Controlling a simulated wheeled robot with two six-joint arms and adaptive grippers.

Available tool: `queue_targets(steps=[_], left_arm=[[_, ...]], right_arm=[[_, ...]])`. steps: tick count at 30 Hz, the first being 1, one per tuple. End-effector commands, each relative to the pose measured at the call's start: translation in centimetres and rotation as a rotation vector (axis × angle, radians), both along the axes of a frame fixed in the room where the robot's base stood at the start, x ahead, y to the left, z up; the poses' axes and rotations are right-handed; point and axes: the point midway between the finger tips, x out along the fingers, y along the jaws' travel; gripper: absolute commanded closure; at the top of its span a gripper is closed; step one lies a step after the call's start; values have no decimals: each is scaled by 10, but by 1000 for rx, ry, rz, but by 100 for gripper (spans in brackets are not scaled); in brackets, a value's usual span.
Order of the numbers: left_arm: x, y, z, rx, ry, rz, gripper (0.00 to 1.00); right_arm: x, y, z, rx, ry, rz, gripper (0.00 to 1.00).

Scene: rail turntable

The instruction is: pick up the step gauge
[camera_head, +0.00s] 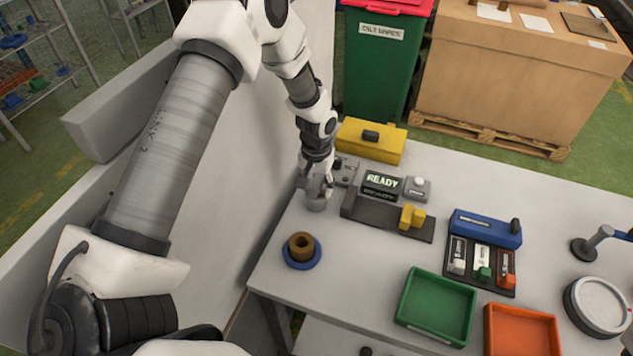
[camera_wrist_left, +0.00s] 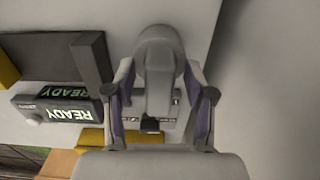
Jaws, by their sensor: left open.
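A grey piece with a rounded end and a narrower stem, which I take to be the step gauge (camera_head: 316,205), stands near the left edge of the table, beside a small grey box with knobs. It also shows in the left wrist view (camera_wrist_left: 159,48). My left gripper (camera_head: 317,186) is over it, fingers pointing down. In the left wrist view the gripper (camera_wrist_left: 158,78) is open, with one finger on each side of the stem. Whether a finger touches it I cannot tell. The gripper hides part of the piece in the head view. My right gripper is not in view.
The knobbed box (camera_head: 346,171), a READY display (camera_head: 381,184) and a dark rail (camera_head: 385,217) with a yellow block stand close by. A yellow case (camera_head: 371,140) is behind. A blue dish (camera_head: 302,255) with a brown ring is in front. Green (camera_head: 437,307) and orange trays lie front right.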

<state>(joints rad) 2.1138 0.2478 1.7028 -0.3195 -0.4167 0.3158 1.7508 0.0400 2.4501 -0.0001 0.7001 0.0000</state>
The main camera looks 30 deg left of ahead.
Motion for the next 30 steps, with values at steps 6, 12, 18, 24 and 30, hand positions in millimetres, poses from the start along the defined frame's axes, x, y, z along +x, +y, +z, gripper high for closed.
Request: queue_targets(steps=[6,12,18,24,30], left_arm=[[0,0,-4,0,-1,0,46],[0,0,-4,0,-1,0,100],[0,0,-4,0,0,0,100],[1,0,-1,-1,-2,1,100],[1,0,23,-1,-5,1,100]], right_arm=[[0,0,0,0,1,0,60],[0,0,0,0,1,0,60],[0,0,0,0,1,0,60],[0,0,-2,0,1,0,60],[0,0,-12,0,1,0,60]])
